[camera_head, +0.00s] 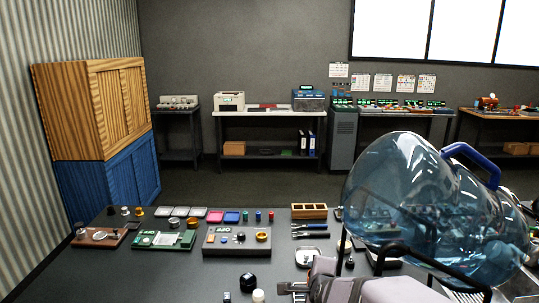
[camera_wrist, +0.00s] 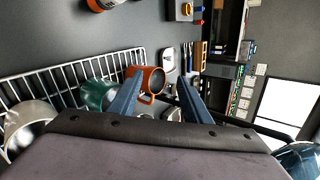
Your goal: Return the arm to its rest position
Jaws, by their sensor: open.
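My gripper (camera_wrist: 159,80) is open, with its two blue-grey fingers apart and nothing held between them. An orange mug (camera_wrist: 150,82) shows beyond the fingers in the wrist view; the picture does not show how far off it is. In the head view, the pinkish-grey casing of my arm (camera_head: 372,288) is low at the right, in front of a large blue water bottle. The fingertips are hard to make out there.
The water bottle (camera_head: 425,205) lies tilted at the right. Parts boards, including a green one (camera_head: 165,240), and small pieces cover the dark bench. A white wire rack (camera_wrist: 70,75) holds a green cup (camera_wrist: 97,94) and a pale cup (camera_wrist: 28,125) close to my gripper.

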